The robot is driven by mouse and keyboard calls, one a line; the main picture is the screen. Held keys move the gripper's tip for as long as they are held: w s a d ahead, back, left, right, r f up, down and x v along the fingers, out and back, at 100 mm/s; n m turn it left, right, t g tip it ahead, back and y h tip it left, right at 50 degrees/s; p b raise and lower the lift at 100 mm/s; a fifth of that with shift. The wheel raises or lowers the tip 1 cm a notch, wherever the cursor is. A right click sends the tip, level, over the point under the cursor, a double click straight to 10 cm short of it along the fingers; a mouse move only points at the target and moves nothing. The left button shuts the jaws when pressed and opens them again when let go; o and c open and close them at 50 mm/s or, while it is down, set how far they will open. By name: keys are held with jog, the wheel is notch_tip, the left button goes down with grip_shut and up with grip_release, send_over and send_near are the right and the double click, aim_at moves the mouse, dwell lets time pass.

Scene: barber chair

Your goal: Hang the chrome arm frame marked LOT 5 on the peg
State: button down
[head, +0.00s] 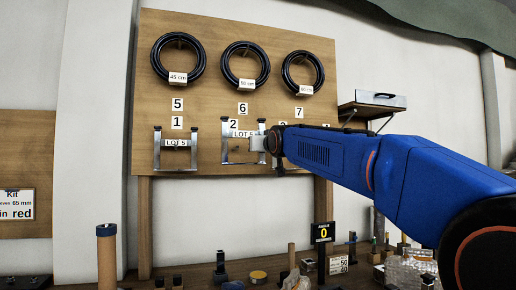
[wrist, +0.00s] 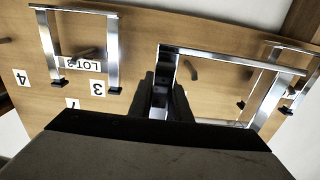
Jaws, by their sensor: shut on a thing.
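A chrome arm frame (head: 224,145), with two posts and a lower crossbar, is at my gripper (head: 270,142), in front of the board below number 2. Its tag looks like LOT 5 in the head view. In the wrist view my gripper (wrist: 163,95) is shut on one side post of this frame (wrist: 235,59), which stands out nearer than the others. A dark peg (wrist: 189,70) shows through its opening; I cannot tell whether the frame touches it.
A frame tagged LOT 3 (wrist: 46,45) hangs at number 3, hidden by my arm in the head view. Black hose rings (head: 178,82) hang above on the wooden board (head: 215,110). The bench below holds many small items, including a brown cylinder (head: 107,260). A shelf (head: 370,110) projects at right.

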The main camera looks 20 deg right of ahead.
jog(key=w, duration=1.1)
jog(key=shift+r, duration=0.35)
dwell(1.3)
jog(key=shift+w+f, duration=0.25)
jog(key=shift+f, duration=0.8)
jog(key=c, duration=1.7)
grip_release()
jog(key=shift+o, duration=0.7)
jog(key=shift+s+f, duration=0.4)
jog(key=shift+s, duration=0.05)
jog(key=s+r, duration=0.1)
jog(key=s, duration=1.6)
jog(key=shift+s+r, duration=0.2)
jog(key=shift+s, duration=0.2)
